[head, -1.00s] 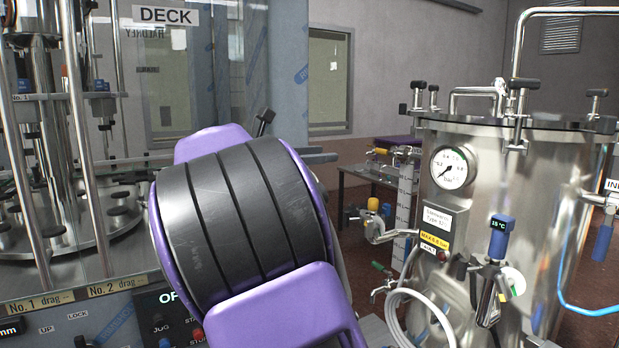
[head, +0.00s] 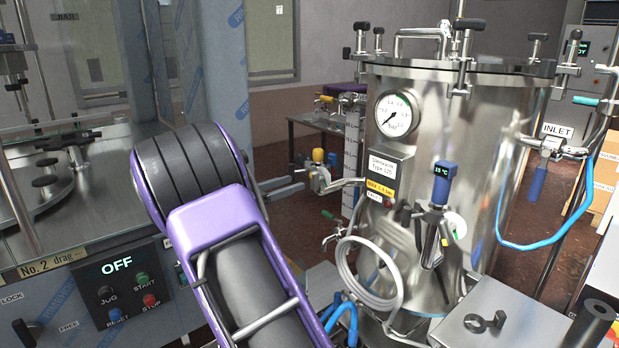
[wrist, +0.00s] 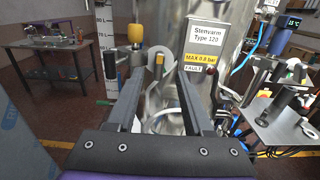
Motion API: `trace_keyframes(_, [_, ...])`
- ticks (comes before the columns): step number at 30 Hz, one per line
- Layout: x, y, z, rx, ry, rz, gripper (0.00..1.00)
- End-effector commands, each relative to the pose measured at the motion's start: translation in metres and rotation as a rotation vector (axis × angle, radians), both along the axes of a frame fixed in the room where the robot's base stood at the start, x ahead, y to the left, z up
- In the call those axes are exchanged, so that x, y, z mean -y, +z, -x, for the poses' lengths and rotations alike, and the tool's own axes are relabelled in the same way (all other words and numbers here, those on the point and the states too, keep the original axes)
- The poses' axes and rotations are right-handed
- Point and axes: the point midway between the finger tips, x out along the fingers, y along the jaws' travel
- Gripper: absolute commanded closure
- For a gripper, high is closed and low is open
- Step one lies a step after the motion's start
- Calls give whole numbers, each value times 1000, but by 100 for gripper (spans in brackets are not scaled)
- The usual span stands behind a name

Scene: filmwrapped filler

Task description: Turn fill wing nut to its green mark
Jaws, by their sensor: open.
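My gripper (wrist: 160,73) is open and empty in the wrist view, its two dark fingers pointing at the steel vessel. Between the fingertips is a small pale round disc (wrist: 157,66), beside a fitting with a yellow knob (wrist: 135,33). The yellow-knobbed fitting (head: 318,156) shows left of the vessel (head: 490,140) in the head view. A white disc with a green patch (head: 455,224) is on the vessel's front, beside a blue temperature probe (head: 444,183). I cannot tell which part is the fill wing nut.
A pressure gauge (head: 397,114) is on the vessel. A coiled pale hose (head: 372,272) hangs at its front, and a blue hose (head: 545,246) runs to its right. A control panel reading OFF (head: 117,266) is at left. A low table (head: 310,128) stands behind.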

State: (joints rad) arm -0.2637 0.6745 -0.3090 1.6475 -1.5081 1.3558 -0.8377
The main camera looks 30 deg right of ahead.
Motion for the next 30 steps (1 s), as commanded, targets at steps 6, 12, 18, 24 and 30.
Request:
trace_keyframes(6, [43, 0, -5, -1, -2, 0, 49])
trace_keyframes(12, [64, 0, -9, 1, 0, 0, 49])
trace_keyframes(18, [69, 0, -10, 0, 2, -1, 49])
trace_keyframes(24, [69, 0, -10, 0, 1, -1, 54])
trace_keyframes(30, [69, 0, -10, 0, 1, -1, 90])
